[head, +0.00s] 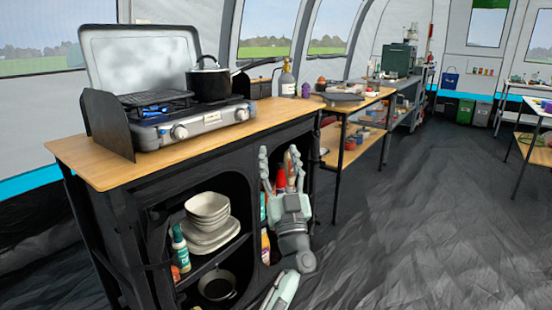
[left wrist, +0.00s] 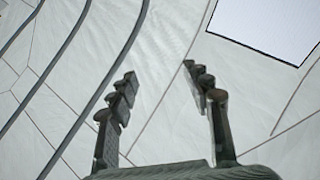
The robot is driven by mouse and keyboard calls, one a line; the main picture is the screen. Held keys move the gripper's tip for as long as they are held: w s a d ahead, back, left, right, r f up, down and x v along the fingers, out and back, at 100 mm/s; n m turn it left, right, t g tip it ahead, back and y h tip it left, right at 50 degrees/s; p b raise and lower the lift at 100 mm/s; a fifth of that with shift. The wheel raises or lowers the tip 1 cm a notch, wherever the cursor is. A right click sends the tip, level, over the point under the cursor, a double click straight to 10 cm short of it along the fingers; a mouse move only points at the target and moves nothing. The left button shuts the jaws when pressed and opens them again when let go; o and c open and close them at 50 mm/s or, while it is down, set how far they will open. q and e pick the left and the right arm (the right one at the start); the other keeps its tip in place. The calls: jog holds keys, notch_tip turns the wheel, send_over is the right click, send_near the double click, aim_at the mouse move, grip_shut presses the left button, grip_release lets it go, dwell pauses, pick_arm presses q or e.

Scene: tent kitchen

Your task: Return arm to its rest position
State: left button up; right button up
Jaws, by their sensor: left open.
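My left gripper (head: 279,170) is raised in front of the right-hand shelf opening of the black camp kitchen unit, fingers pointing up. Its two fingers are spread apart with nothing between them. In the left wrist view my left gripper (left wrist: 160,88) shows open and empty against the grey tent wall and roof. The arm (head: 284,290) comes up from the bottom of the head view. My right gripper is in neither view.
The unit's wooden top (head: 85,160) carries a two-burner stove (head: 190,124) with a black pot (head: 209,80). Its shelves hold stacked dishes (head: 208,218) and bottles (head: 180,247). More tables stand behind to the right. The dark floor (head: 420,200) at right is clear.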

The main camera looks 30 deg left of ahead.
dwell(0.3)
